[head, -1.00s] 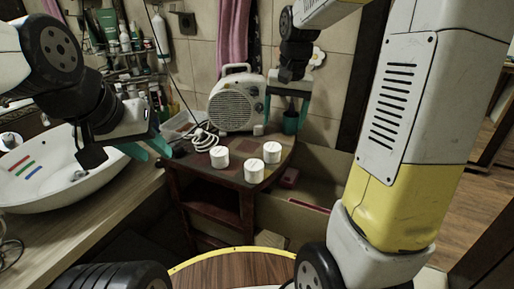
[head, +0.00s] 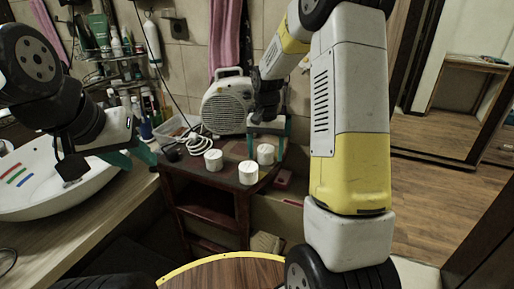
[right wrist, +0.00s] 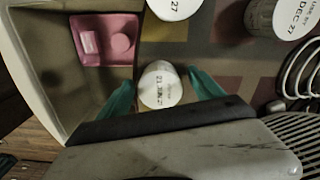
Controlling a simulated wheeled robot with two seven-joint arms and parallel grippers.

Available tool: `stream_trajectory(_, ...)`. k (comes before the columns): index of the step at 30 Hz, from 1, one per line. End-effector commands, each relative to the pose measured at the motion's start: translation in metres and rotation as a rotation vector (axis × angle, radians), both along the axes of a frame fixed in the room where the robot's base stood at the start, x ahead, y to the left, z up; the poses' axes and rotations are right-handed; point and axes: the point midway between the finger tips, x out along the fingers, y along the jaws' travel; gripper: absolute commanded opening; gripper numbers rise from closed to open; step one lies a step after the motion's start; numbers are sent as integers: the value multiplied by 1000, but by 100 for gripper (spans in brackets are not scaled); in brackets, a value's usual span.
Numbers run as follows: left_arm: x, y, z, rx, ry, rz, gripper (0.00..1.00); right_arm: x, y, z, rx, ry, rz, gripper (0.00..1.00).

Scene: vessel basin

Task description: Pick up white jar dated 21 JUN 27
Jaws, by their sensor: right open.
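The white jar dated 21 JUN 27 (right wrist: 161,85) stands between the two teal fingers of my right gripper (right wrist: 163,95) in the right wrist view, with a gap on each side. In the head view this jar (head: 265,154) is at the right of the small table, with my open right gripper (head: 267,142) over it. A second white jar (head: 248,172) stands nearer the table's front; its label is cut to "27" in the wrist view (right wrist: 178,6). A third (head: 213,159) stands left and reads DEC 27 (right wrist: 290,18). My left gripper (head: 131,157) is open and empty by the basin.
A heater (head: 224,106) with a coiled white cable (head: 196,141) stands at the back of the dark wooden table (head: 196,184). A white basin (head: 60,193) is at left. A pink tray (right wrist: 107,56) lies below the table's right side.

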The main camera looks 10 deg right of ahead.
Motion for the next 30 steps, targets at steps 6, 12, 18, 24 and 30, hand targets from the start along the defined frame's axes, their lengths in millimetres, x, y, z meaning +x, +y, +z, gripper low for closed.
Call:
stream_trajectory(6, 0, 0, 0, 0, 0, 0, 36, 0, 0, -3, 0, -1, 0, 76)
stream_trajectory(12, 0, 0, 0, 0, 0, 0, 36, 0, 0, -3, 0, -1, 0, 49)
stream_trajectory(18, 0, 0, 0, 0, 0, 0, 36, 0, 0, -3, 0, -1, 0, 10)
stream_trajectory(24, 0, 0, 0, 0, 0, 0, 36, 0, 0, -2, 0, -2, 1, 9)
stream_trajectory(30, 0, 0, 0, 0, 0, 0, 36, 1, 0, 17, 0, -6, 1, 9)
